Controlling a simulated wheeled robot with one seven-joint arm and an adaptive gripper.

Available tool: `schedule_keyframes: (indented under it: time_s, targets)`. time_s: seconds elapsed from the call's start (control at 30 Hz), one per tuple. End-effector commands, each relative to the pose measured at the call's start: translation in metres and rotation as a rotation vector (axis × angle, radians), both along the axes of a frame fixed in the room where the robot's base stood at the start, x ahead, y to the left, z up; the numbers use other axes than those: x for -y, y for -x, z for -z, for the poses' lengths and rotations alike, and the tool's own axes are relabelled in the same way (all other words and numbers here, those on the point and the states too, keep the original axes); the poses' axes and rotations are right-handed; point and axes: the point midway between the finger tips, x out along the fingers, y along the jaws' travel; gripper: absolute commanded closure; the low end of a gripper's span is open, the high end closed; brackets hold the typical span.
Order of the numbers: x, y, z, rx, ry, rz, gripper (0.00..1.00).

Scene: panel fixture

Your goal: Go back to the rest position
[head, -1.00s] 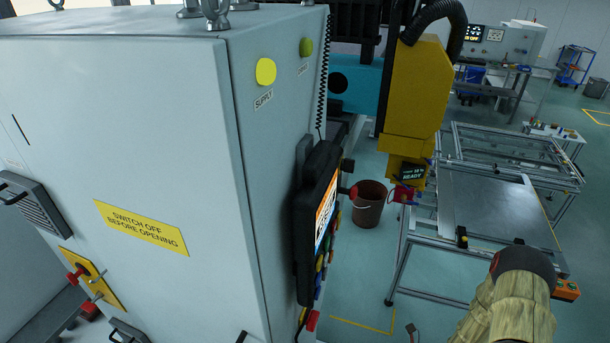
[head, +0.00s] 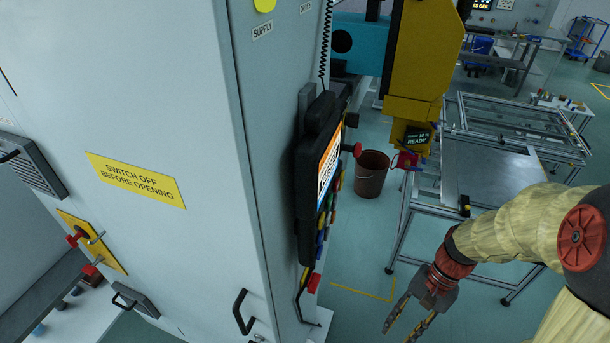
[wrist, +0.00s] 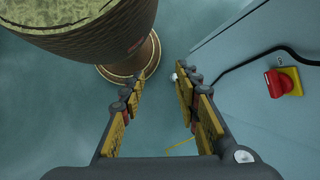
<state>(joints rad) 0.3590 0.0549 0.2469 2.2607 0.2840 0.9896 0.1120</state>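My gripper (head: 398,322) hangs low at the bottom right of the head view, in front of the grey cabinet's right side. Its fingers point down and left. In the wrist view my gripper (wrist: 157,90) shows two yellow-and-dark fingers spread apart with nothing between them. Blue-green floor lies beyond the fingertips. My arm comes in from the right edge of the head view.
The grey cabinet (head: 130,240) fills the left, with a black pendant (head: 305,190) on its side. A red knob on a yellow plate (wrist: 278,85) is right of my gripper in the wrist view. A bucket (head: 371,174) and frame table (head: 500,170) stand behind.

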Motion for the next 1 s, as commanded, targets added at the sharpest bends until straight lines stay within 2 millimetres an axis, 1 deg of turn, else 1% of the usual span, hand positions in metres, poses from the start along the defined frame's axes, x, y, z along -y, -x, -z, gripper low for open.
schedule_keyframes:
  time_s: [0.03, 0.2, 0.37, 0.57, 0.7, 0.83, 0.9, 1.0]
  targets:
    - [0.002, -0.001, -0.009, 0.064, 0.037, -0.066, 0.68]
    - [0.008, -0.002, -0.043, 0.246, 0.158, -0.268, 0.68]
    - [0.007, -0.001, -0.075, 0.405, 0.266, -0.405, 0.68]
    - [-0.005, 0.007, -0.116, 0.598, 0.374, -0.512, 0.68]
    - [-0.019, 0.013, -0.142, 0.73, 0.409, -0.55, 0.68]
    - [-0.03, 0.016, -0.161, 0.821, 0.426, -0.572, 0.68]
    - [-0.034, 0.018, -0.165, 0.847, 0.426, -0.583, 0.68]
    - [-0.039, 0.019, -0.165, 0.858, 0.422, -0.598, 0.68]
